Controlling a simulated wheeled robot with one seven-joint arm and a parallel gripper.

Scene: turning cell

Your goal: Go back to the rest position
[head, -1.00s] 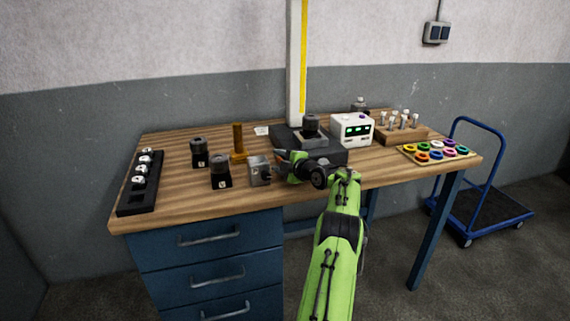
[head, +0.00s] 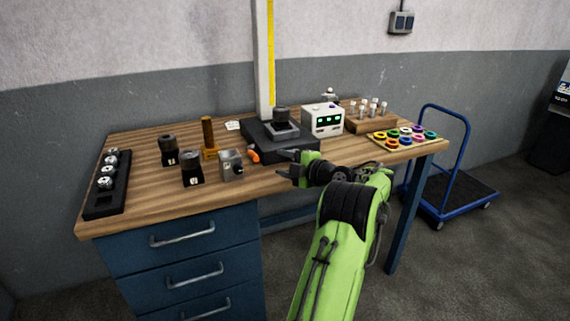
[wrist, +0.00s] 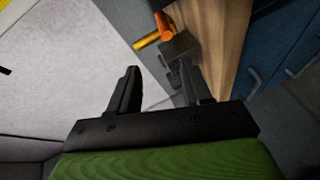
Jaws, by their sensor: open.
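My gripper (head: 283,166) is at the front edge of the wooden workbench (head: 130,200), at the end of my green arm. Its black fingers point left and stand apart with nothing between them. In the wrist view my gripper (wrist: 160,88) shows both fingers spread and empty. A small grey metal block (head: 231,165) stands on the bench to the left of the fingers. An orange piece (head: 254,155) is between that block and my fingers in the head view; an orange piece also shows in the wrist view (wrist: 163,26).
A dark machine base (head: 258,137) with a post stands behind my gripper, beside a white display box (head: 322,120). A tray of coloured rings (head: 376,139) is at right. Black holders (head: 191,168) and a black rack (head: 98,208) are at left. A blue cart (head: 465,190) stands beyond the bench.

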